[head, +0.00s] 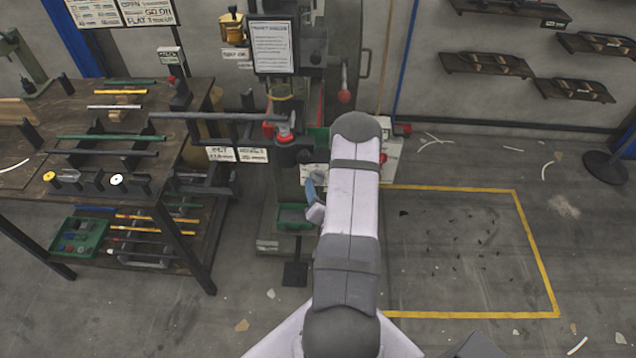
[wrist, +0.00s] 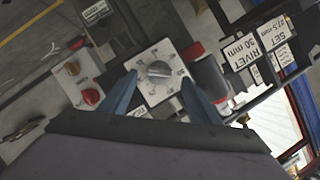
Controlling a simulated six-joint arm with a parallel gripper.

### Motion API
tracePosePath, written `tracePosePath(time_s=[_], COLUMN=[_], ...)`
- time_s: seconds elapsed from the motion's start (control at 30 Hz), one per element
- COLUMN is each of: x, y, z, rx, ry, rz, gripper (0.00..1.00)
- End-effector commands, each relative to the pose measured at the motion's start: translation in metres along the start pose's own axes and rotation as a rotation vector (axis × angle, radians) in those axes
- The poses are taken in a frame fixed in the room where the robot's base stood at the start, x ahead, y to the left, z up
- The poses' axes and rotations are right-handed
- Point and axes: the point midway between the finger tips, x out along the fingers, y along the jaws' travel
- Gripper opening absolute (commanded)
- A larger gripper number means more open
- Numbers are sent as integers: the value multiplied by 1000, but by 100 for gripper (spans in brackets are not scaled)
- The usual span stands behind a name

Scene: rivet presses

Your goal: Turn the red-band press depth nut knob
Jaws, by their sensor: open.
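A round grey knob (wrist: 158,72) with a pointer ridge sits on a pale dial plate with markings in the wrist view. My gripper (wrist: 159,82) is open, with one blue finger to each side of the knob; I cannot tell whether either touches it. My gripper (head: 309,185) shows as a bit of blue beside my arm. The knob is not clearly visible there.
Signs reading "RIVET 30 mm" (wrist: 248,48) and "SET 21.5 mm" stand to the right. A pale box with a red knob (wrist: 91,96) and a yellow knob is to the left. A workbench (head: 95,180) with rods stands at left. The yellow-outlined floor area (head: 465,315) at right holds only small debris.

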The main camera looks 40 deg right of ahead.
Motion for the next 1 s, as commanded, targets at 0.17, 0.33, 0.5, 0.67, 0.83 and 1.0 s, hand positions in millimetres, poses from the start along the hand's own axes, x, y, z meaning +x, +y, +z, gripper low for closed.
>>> tracePosePath(time_s=[0.17,0.33,0.5,0.67,0.83,1.0], x=[22,36,42,43,43,43], y=[-1,-1,0,0,0,0], z=[-1,0,0,0,0,0], rx=[-1,-1,0,0,0,0], ry=[0,-1,-1,-1,-1,-1], rz=[-2,0,1,1,1,1], gripper=[56,56,56,56,42,15])
